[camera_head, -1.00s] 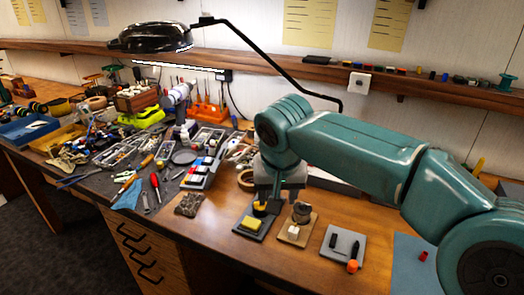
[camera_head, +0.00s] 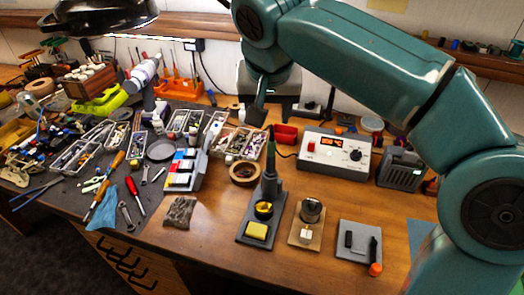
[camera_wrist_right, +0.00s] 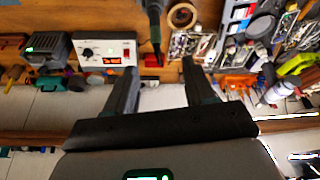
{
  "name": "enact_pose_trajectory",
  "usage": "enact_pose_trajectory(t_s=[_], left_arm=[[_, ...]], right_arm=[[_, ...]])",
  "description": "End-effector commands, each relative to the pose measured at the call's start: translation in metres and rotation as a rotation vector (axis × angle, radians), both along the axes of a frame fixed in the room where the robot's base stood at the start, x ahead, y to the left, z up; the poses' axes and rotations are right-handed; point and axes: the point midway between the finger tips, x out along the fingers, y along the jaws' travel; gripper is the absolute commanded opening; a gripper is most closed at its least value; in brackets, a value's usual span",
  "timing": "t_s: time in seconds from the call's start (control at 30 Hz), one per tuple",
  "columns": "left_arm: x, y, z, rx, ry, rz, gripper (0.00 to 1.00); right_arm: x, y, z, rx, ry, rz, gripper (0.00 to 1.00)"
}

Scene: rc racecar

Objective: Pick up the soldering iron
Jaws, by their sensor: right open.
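The soldering iron (camera_head: 270,165) stands upright, handle up, in its holder on a dark base (camera_head: 247,238) with a yellow sponge (camera_head: 256,230). My right gripper (camera_head: 261,108) hangs open and empty, above and behind the iron in the head view. In the right wrist view, the two fingers of the gripper (camera_wrist_right: 156,72) are spread apart. The dark iron handle (camera_wrist_right: 155,14) comes in from the top edge there, between the fingers in the picture but beyond their tips. My left gripper is not in view.
A soldering station (camera_head: 335,153) with a red display stands behind and right of the iron. A tape roll (camera_head: 244,173) and parts trays (camera_head: 239,143) lie left. A small tan stand (camera_head: 305,238) and a grey pad (camera_head: 358,247) are to the right. The front of the wooden bench is clear.

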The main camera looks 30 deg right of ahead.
Motion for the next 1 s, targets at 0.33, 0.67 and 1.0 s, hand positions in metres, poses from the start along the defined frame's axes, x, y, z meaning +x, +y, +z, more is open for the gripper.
enact_pose_trajectory(t_s=[0.33,0.67,1.0], left_arm=[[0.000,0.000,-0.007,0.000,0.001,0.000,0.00],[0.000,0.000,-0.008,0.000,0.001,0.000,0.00],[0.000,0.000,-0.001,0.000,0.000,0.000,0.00]], right_arm=[[0.007,-0.016,-0.058,-0.001,0.003,-0.007,0.54],[0.023,-0.027,-0.100,0.000,0.000,-0.005,0.54],[0.041,-0.038,-0.142,0.000,0.002,-0.006,0.54]])
